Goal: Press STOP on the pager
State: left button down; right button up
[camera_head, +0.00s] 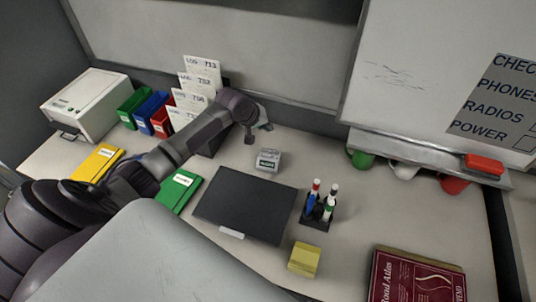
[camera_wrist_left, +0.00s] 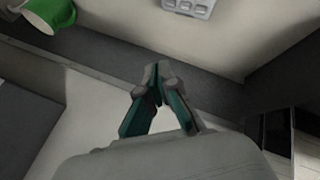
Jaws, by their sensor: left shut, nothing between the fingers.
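A small grey box-shaped device with a dark label, which looks like the pager (camera_head: 268,160), sits on the desk behind the black pad in the head view. Its buttons are too small to read. My left gripper (camera_head: 264,127) is shut and empty, behind the device and apart from it, near the back wall. In the left wrist view my left gripper (camera_wrist_left: 158,82) shows its fingertips together with nothing between them. A grey panel with small raised buttons (camera_wrist_left: 190,6) is cut off at the top edge there; I cannot tell whether it is the pager. My right gripper is not in view.
A black pad (camera_head: 245,203), a pen holder (camera_head: 317,222) and a yellow block (camera_head: 304,258) occupy the desk's middle. Card holders stand left of my gripper. A green mug (camera_head: 360,158) sits under the whiteboard ledge (camera_head: 430,154). Desk between device and mug is clear.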

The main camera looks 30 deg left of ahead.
pick_arm(q)
jog(key=b, duration=0.7)
send_over(266, 154)
notch_tip(266, 154, down, 6)
jog(key=shift+w+f, duration=0.15)
jog(key=shift+f, duration=0.35)
jog(key=shift+s+d+f, duration=0.1)
jog(key=shift+s+f, duration=0.15)
jog(key=shift+f, duration=0.65)
jog(key=shift+f, duration=0.15)
jog(key=shift+f, duration=0.25)
